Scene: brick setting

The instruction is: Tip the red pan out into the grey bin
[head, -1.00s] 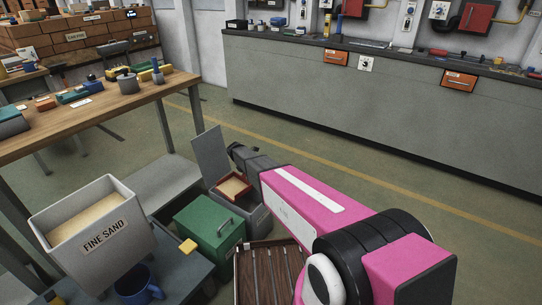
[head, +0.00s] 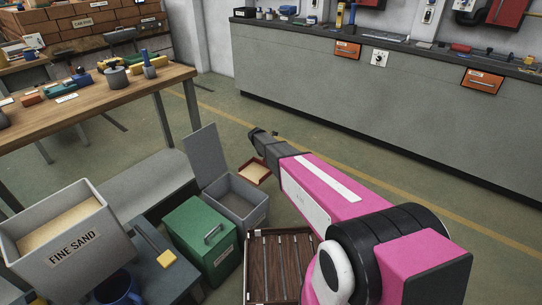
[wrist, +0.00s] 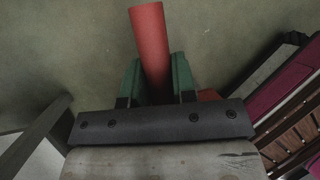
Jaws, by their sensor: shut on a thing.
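The red pan (head: 254,172) is a shallow square tray with pale, sand-like stuff in it, and it looks about level. In the head view it shows just past the far right rim of the grey bin (head: 233,208). The bin stands open with its lid up and looks empty where I can see in. My gripper (head: 262,143) is at the pan's far side. In the wrist view my gripper (wrist: 153,82) has its green fingers shut on the red handle (wrist: 149,35) of the pan. The pan's body is mostly hidden there.
A green box (head: 203,235) stands left of the bin, and a slatted brown crate (head: 280,262) is in front. A fine sand tub (head: 63,237) and blue mug (head: 118,290) are at the left. Open floor (head: 330,165) lies behind and right.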

